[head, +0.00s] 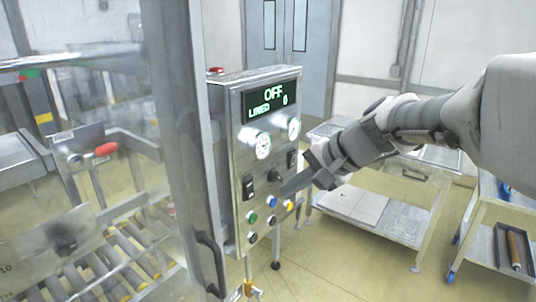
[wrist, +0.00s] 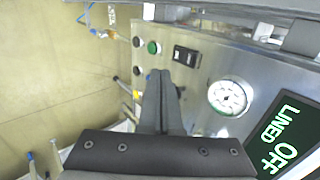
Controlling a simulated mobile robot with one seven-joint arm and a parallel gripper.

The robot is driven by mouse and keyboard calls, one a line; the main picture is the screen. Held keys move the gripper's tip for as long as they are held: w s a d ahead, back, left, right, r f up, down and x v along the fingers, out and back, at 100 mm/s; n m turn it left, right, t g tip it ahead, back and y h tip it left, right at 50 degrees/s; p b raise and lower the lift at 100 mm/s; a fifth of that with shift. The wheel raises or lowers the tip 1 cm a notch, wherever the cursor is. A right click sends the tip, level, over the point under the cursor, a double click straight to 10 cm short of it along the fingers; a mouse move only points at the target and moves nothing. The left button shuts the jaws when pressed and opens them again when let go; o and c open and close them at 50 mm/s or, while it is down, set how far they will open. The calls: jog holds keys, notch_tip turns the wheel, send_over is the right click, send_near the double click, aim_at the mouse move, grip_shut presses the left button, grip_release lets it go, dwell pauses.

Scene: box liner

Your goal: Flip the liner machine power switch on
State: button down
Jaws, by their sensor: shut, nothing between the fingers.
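The liner machine's control panel (head: 262,150) is a steel box whose display (head: 270,98) reads OFF and LINED 0. A black rocker switch (head: 249,186) sits at its lower left; it also shows in the wrist view (wrist: 187,56) beside a green button. A black knob (head: 274,176) and a second black rocker (head: 292,159) are to its right. Which control is the power switch is not legible. My gripper (head: 283,191) is shut and empty, its tips in front of the panel, just below the knob. In the wrist view the tips (wrist: 161,74) appear near the rocker; contact cannot be told.
Green (head: 252,217), blue (head: 270,219) and yellow (head: 289,205) buttons lie close below my fingertips. A round gauge (wrist: 229,96) is above the rocker. A red button (head: 215,71) tops the box. A steel post (head: 180,130) and roller conveyor (head: 125,255) stand left; a cart (head: 385,210) stands right.

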aim_at(252, 197)
jog(key=shift+w+a+f+p, duration=0.2)
jog(key=shift+w+a+f, duration=0.6)
jog(key=shift+a, duration=0.25)
jog(key=shift+w+a+f+p, duration=0.15)
jog(key=shift+w+a+f, duration=0.65)
jog(key=shift+a, duration=0.2)
jog(key=shift+w+a+f+p, duration=0.2)
jog(key=shift+w+a+f, duration=0.55)
jog(key=shift+a, duration=0.3)
jog(key=shift+w+f+b, duration=0.1)
jog(key=shift+f+b, duration=0.05)
jog(key=shift+b, duration=0.35)
jog(key=shift+f+b, duration=0.1)
jog(key=shift+b, duration=0.35)
jog(key=shift+a+r, duration=0.1)
jog(key=shift+r, duration=0.15)
